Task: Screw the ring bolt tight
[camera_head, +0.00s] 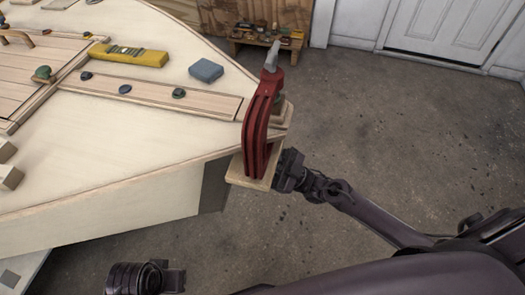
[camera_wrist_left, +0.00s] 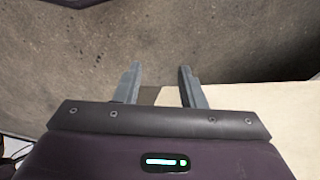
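I cannot make out the ring bolt for certain; a small grey-green part (camera_head: 280,103) sits partly hidden behind a red clamp (camera_head: 259,125) at the hull's pointed corner. The clamp stands upright over the corner, with a wooden block (camera_head: 237,174) at its lower end. My right gripper (camera_head: 284,170) is at the block's right side, close to the clamp's foot; its fingers are too dark to read. My left gripper (camera_head: 176,281) is low in the head view, apart from the hull. In the left wrist view its two fingers (camera_wrist_left: 160,74) are apart with nothing between them.
The plywood hull (camera_head: 120,185) fills the left. On it lie a yellow level (camera_head: 128,55), a blue block (camera_head: 206,70) and a plank (camera_head: 150,94) with several dark discs. A low bench (camera_head: 266,43) with tools stands behind. The concrete floor (camera_head: 400,130) at right is clear.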

